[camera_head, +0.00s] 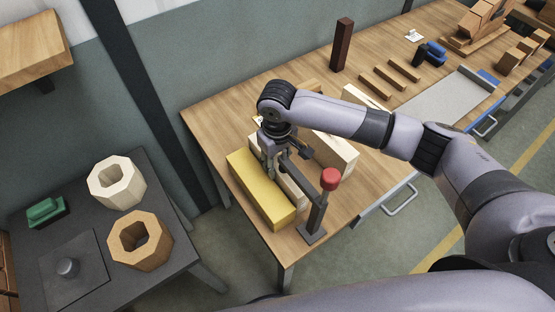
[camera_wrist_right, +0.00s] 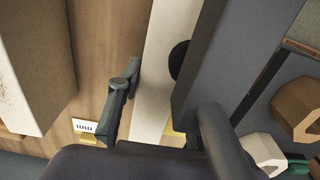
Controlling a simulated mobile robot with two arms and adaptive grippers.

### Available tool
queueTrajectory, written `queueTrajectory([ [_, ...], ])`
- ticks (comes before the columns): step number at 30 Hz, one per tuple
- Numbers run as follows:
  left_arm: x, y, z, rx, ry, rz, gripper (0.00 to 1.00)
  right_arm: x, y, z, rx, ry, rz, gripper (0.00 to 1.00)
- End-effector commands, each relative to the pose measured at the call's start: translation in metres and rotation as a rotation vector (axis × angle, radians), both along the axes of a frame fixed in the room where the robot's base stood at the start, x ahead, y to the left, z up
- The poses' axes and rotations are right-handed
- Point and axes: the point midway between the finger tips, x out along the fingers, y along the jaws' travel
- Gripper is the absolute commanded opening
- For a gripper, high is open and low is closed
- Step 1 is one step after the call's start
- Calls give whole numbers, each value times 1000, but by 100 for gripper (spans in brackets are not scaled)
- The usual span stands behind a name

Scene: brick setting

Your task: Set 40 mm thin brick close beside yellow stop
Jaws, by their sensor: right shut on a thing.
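The yellow stop (camera_head: 260,190) is a long yellow block lying near the left end of the wooden workbench. My right gripper (camera_head: 272,158) points down just right of it. It is shut on a pale thin brick (camera_head: 291,187), which stands alongside the stop's right side. In the right wrist view the brick (camera_wrist_right: 160,75) is a long cream strip between my fingers (camera_wrist_right: 165,110). A sliver of the yellow stop (camera_wrist_right: 176,131) shows there. My gripper hides part of the brick, and I cannot tell whether brick and stop touch. My left gripper is not in view.
A dark clamp with a red knob (camera_head: 330,179) stands close to the brick's near end. A thicker pale block (camera_head: 337,150) lies to the right. A label card (camera_wrist_right: 86,126) lies nearby.

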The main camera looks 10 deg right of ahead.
Motion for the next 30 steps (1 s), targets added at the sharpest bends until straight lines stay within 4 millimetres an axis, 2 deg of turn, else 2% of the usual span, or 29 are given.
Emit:
queueTrajectory([
  [4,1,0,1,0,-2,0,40,1,0,0,2,-2,0,0],
  [5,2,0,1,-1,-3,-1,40,0,0,-2,0,0,0,34],
  [13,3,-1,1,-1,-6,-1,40,0,0,-2,0,0,1,52],
  [24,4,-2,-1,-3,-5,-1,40,1,0,1,1,-2,1,53],
  [26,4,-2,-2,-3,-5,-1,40,1,0,6,2,-3,1,53],
  [30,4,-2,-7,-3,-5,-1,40,1,0,28,3,-5,2,53],
])
